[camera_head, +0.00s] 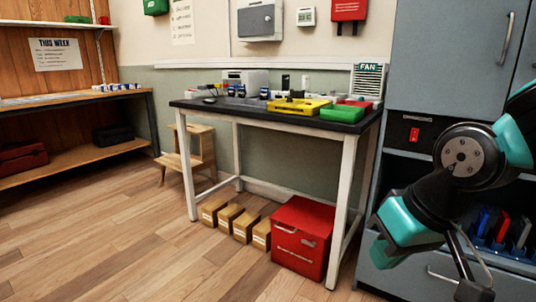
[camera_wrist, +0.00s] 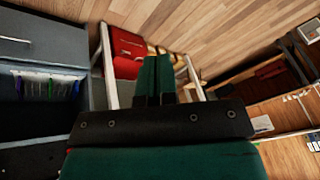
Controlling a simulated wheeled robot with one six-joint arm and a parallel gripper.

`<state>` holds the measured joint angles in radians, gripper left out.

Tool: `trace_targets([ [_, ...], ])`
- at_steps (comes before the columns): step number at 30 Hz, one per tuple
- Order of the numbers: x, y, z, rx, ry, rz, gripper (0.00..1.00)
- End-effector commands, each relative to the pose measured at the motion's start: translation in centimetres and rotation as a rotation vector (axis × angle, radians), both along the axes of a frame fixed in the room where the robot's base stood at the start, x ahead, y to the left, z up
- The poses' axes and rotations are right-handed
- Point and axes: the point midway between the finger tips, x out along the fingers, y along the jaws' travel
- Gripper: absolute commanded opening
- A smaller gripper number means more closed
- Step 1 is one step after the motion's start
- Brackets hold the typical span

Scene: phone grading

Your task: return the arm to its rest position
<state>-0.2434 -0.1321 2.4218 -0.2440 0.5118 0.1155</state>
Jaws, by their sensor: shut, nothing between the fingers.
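My arm (camera_head: 462,157), teal and black, is folded at the right side of the head view, in front of the grey-blue cabinet. My gripper (camera_wrist: 154,75) shows in the wrist view as two green fingers side by side, shut with nothing between them. In the head view I cannot clearly make out the fingers. The wrist view is tilted; past the fingers it shows the floor, the white table legs and the red box. The gripper touches nothing that I can see.
A black-topped table (camera_head: 258,109) holds yellow, red and green trays. A red box (camera_head: 300,238) and several small cardboard boxes (camera_head: 229,218) stand beneath it. The grey-blue cabinet (camera_head: 450,50) is close to my arm. A wooden step stool (camera_head: 185,158) stands behind; the left floor is clear.

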Motion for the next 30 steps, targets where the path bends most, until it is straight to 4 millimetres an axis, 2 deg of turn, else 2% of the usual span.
trace_targets([
  [1, -2.4, 0.5, 0.2, 0.009, 0.031, 0.072, 0.00],
  [7, -11.6, 1.9, 0.6, 0.032, 0.149, 0.379, 0.00],
  [9, -11.1, 1.9, 3.6, 0.032, 0.149, 0.369, 0.00],
  [17, -11.0, 1.9, 10.6, 0.032, 0.148, 0.364, 0.00],
  [30, -10.9, 1.9, 27.6, 0.032, 0.147, 0.361, 0.00],
])
